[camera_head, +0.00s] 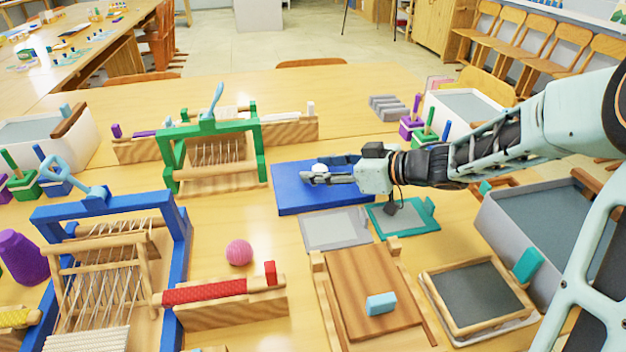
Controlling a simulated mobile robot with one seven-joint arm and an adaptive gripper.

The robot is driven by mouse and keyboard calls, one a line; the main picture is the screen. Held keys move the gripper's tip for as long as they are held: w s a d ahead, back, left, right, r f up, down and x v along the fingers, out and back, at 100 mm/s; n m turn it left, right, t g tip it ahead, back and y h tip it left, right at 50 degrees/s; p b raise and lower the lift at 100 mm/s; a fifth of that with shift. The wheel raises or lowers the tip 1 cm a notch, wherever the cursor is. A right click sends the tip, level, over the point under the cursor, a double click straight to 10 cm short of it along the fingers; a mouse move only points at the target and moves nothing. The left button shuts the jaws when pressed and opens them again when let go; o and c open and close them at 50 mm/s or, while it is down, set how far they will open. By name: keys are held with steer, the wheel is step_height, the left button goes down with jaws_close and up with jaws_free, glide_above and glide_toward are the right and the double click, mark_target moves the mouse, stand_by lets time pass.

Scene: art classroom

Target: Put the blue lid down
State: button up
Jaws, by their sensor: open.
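The blue lid (292,201) is a flat rectangular slab in the middle of the table. It looks level and appears to lie on the tabletop. A small pale knob (320,168) shows at its upper middle. My gripper (308,178) reaches in from the right, low over the lid, with its fingers open beside the knob. The fingers and wrist hide part of the lid's right half. Whether a finger still touches the knob cannot be told.
A green loom frame (262,150) stands just left of the lid. A grey sheet (335,230) and a teal frame (408,218) lie in front. A pink ball (239,252), a wooden press board (368,285) and a grey bin (490,225) are nearer. Table behind the lid is partly clear.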

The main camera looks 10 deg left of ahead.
steer(key=shift+a+f, duration=0.1)
steer(key=shift+a, duration=0.05)
jaws_close()
stand_by(0.4)
steer(key=shift+r, duration=0.2)
